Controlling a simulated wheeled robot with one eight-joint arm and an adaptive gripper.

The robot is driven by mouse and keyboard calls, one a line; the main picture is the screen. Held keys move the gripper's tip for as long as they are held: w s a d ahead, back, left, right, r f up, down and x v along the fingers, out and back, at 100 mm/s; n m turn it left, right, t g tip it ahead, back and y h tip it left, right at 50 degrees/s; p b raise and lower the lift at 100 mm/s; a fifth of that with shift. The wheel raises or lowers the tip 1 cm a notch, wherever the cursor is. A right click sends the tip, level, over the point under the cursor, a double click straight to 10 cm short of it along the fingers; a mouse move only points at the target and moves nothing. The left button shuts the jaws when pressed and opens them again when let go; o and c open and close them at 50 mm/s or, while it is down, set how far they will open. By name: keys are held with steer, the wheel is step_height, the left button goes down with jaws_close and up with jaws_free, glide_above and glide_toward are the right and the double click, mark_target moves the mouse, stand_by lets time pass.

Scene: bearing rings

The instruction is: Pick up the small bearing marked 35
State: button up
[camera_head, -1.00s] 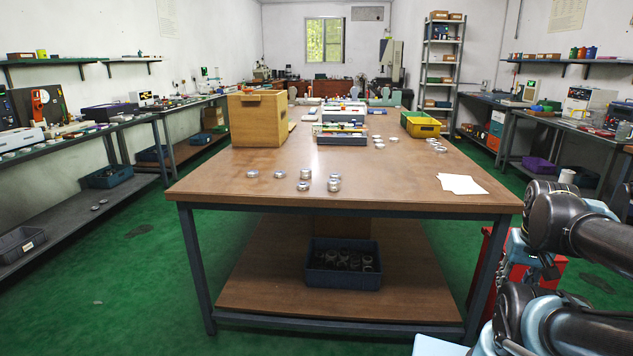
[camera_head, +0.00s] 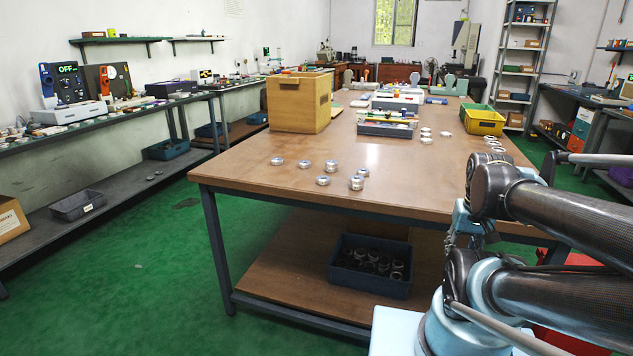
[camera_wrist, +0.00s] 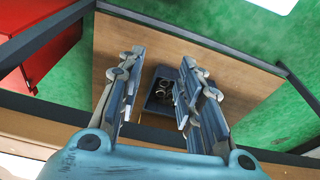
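Several silver bearings lie on the front of the wooden table (camera_head: 250,181) in the head view. They include a bearing at the left (camera_head: 277,161), one in the middle (camera_head: 323,181) and one further right (camera_head: 356,183). Their markings are too small to read, so I cannot tell which is marked 35. More rings sit further back at the right (camera_head: 426,136). My gripper (camera_wrist: 163,62) is open and empty in the wrist view, its two fingers spread apart. It is not on any bearing; it points toward the table's lower shelf.
A blue bin (camera_head: 368,284) of dark rings stands on the lower shelf and shows between my fingers. A wooden box (camera_head: 297,104), a yellow bin (camera_head: 484,126) and trays stand further back on the table. Green floor is free at the left.

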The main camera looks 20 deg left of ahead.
steer(key=shift+o, duration=1)
steer(key=o, duration=0.5)
steer(key=shift+s+a+r, duration=0.15)
steer(key=shift+a+r, duration=0.15)
steer(key=shift+r, duration=0.5)
steer(key=w+a+r+m+g+y, duration=0.1)
steer(key=w+a+r+m, duration=0.6)
steer(key=w+a+r, duration=0.4)
steer(key=w+a+r+m+y, duration=0.1)
steer(key=w+a+r+m, duration=0.7)
steer(key=a, duration=0.6)
steer(key=m+g, duration=0.1)
steer(key=m, duration=0.2)
glide_above(324, 178)
steer(key=d, duration=0.2)
steer(key=f, duration=0.8)
steer(key=shift+w+a, duration=0.1)
steer(key=shift+a, duration=0.1)
steer(key=shift+a+f, duration=0.2)
steer(key=shift+f, duration=0.65)
steer(key=shift+a+f, duration=0.25)
steer(key=shift+f, duration=0.65)
steer(key=shift+a+f, duration=0.2)
steer(key=shift+f, duration=0.65)
